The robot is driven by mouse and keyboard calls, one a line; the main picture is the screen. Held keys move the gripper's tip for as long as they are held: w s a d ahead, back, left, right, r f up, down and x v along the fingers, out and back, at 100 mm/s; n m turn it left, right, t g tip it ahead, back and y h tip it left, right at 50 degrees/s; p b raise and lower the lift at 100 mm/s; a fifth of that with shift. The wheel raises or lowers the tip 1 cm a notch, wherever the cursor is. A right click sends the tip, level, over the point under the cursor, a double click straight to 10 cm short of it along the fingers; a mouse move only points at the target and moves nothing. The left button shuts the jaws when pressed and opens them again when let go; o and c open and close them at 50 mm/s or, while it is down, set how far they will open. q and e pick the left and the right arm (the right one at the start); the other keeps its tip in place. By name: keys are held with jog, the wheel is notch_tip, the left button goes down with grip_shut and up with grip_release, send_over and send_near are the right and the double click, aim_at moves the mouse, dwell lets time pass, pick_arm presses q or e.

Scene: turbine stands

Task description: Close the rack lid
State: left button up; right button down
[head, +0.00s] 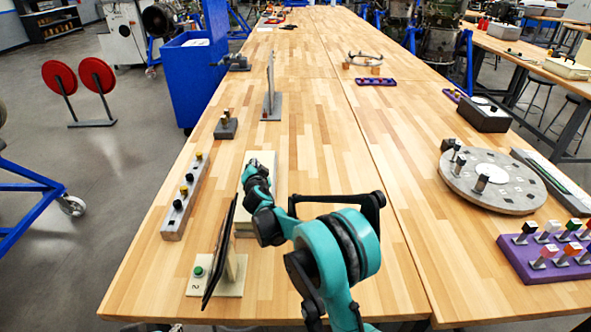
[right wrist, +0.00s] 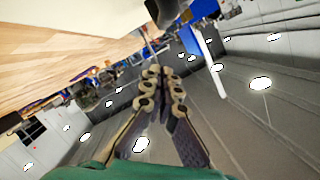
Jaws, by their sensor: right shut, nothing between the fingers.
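A cream, box-like piece (head: 268,163) stands on the table in the head view, mostly hidden behind my right arm. It may be the rack, but I cannot tell its lid from its body. My right gripper (head: 252,165) is in front of its left side, and I cannot tell whether they touch. In the right wrist view the two fingers (right wrist: 163,72) are shut together with nothing between them. My left gripper is not in view.
A dark thin panel (head: 221,250) stands tilted on a cream base with a green button, close to my right arm. A grey block with knobs (head: 184,198) lies to the left. A round grey plate (head: 493,178) and a purple tray (head: 545,262) are at right.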

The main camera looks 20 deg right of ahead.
jog(key=shift+w+a+f, duration=0.15)
jog(key=shift+a+f, duration=0.2)
jog(key=shift+a, duration=0.25)
dwell(0.3)
